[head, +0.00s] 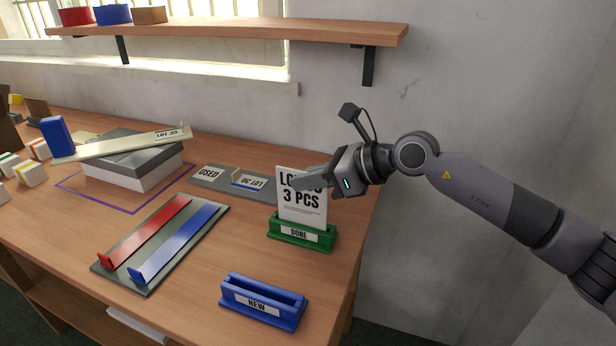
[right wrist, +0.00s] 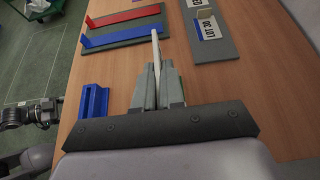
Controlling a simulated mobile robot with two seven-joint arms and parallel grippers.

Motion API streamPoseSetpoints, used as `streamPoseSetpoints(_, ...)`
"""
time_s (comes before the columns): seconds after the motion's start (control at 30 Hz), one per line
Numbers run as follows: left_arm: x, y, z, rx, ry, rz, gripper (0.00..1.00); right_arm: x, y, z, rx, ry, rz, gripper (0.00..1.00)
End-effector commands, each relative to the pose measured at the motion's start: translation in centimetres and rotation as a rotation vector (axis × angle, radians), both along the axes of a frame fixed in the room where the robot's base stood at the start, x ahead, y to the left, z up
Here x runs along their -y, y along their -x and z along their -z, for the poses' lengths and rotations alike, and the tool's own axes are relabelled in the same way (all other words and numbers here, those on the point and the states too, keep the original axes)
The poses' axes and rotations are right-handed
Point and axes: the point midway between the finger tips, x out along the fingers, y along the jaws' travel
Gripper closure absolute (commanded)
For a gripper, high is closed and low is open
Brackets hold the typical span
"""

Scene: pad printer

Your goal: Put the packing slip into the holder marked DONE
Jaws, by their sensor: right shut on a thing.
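The white packing slip (head: 302,208), printed with "3 PCS", stands upright at the green holder marked DONE (head: 318,240). My right gripper (head: 312,187) is shut on the slip's upper part from the right and covers some of its print. The slip's lower edge meets the top of the green holder; I cannot tell how deep it sits in the slot.
A blue holder marked NEW (head: 263,300) stands nearer the front edge. A board with red and blue strips (head: 160,243) and a grey-white box (head: 130,165) are further left. A shelf (head: 270,32) hangs above.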

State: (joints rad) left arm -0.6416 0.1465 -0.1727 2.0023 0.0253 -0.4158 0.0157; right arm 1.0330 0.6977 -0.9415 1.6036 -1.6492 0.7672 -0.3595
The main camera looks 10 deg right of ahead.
Motion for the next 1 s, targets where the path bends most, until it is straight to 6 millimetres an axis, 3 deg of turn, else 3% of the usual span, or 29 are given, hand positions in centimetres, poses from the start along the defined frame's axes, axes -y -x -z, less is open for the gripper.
streamPoseSetpoints(0.53,0.0,0.0,1.4,0.0,0.0,0.0,0.26,0.0,0.0,1.8,0.001,-0.001,0.0,1.0)
streamPoseSetpoints(0.83,0.0,0.0,1.2,0.0,-0.001,0.001,0.26,0.0,0.0,1.6,0.001,-0.001,0.0,1.0)
streamPoseSetpoints(0.9,0.0,0.0,1.2,0.0,-0.001,0.001,0.26,0.0,0.0,1.6,0.001,-0.001,0.0,0.69)
streamPoseSetpoints(0.93,0.0,0.0,1.2,0.0,0.0,0.001,0.26,0.0,0.0,1.6,0.001,-0.001,0.0,0.62)
streamPoseSetpoints(1.0,0.0,0.0,1.2,0.0,0.001,0.001,0.26,0.0,0.0,1.6,0.001,-0.001,0.0,0.62)
